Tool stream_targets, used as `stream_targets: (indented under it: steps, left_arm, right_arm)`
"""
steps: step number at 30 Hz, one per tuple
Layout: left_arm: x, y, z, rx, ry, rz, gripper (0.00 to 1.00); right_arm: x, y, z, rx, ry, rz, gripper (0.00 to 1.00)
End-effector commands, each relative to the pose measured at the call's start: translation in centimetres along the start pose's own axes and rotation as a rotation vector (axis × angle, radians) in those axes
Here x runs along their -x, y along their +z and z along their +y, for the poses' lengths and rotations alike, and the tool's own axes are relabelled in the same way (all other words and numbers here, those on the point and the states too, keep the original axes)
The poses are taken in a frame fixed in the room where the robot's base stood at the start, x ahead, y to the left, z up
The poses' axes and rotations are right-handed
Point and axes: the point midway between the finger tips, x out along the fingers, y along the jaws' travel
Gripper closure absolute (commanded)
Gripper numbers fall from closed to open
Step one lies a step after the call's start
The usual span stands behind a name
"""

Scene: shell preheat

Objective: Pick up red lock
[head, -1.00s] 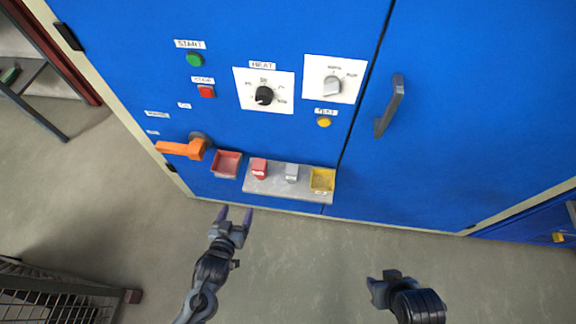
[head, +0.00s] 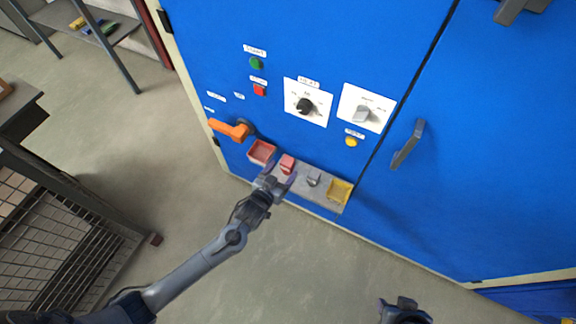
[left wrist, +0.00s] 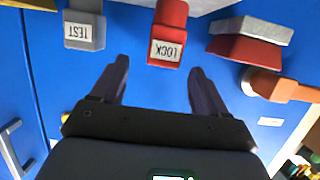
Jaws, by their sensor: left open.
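The red lock (head: 288,162) stands on a grey shelf (head: 323,197) on the front of the blue cabinet. In the left wrist view the red lock (left wrist: 168,32) shows its LOCK label. My left gripper (head: 279,178) is open and empty, just in front of the lock. In the left wrist view the fingers of my left gripper (left wrist: 157,68) point at the lock, one to each side of its line, with no contact seen. My right gripper (head: 402,308) is at the bottom edge, partly cut off; its jaws are unclear.
A grey TEST block (head: 313,178) and a yellow tray (head: 339,191) sit right of the lock. A red tray (head: 261,152) and an orange handle (head: 232,130) are to its left. Floor in front is clear. A mesh-sided frame (head: 50,235) stands at lower left.

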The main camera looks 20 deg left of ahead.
Motion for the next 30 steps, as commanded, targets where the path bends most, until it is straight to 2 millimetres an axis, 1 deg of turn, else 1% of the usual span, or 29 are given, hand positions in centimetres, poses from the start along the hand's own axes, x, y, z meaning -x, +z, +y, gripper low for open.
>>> stream_targets:
  steps: [7, 12, 16, 20, 26, 27, 29, 30]
  left_arm:
    - [-1.5, 0.1, -0.1, -0.001, 0.001, 0.0, 0.26]
    - [-3.7, 0.3, -0.4, -0.001, 0.0, 0.002, 0.26]
    - [-5.1, 0.2, -0.4, -0.001, 0.0, 0.001, 0.26]
    - [-5.7, 0.1, -0.4, -0.001, 0.0, 0.0, 0.26]
    - [-5.8, 0.1, -0.4, 0.0, 0.001, -0.001, 0.26]
    - [-5.8, 0.1, -0.4, 0.0, 0.001, -0.001, 0.27]
    - [-5.8, 0.1, -0.4, 0.0, 0.001, -0.001, 0.36]
    - [-5.8, 0.1, -0.4, 0.0, 0.0, -0.001, 0.42]
  right_arm:
    - [-0.7, 0.3, 0.2, 0.008, 0.006, -0.001, 0.57]
    - [-1.8, 0.6, 0.1, 0.008, 0.006, -0.001, 0.57]
    - [-2.2, 0.8, 0.1, 0.007, 0.005, -0.001, 0.57]
    - [-2.3, 0.8, 0.0, 0.004, 0.003, 0.0, 0.57]
    - [-2.2, 0.7, -0.1, 0.001, 0.0, 0.001, 0.57]
    - [-2.2, 0.7, -0.1, 0.0, 0.0, 0.001, 0.57]
    - [-2.2, 0.7, -0.1, -0.001, -0.001, 0.001, 0.57]
    - [-2.2, 0.7, -0.1, -0.001, -0.002, 0.001, 0.57]
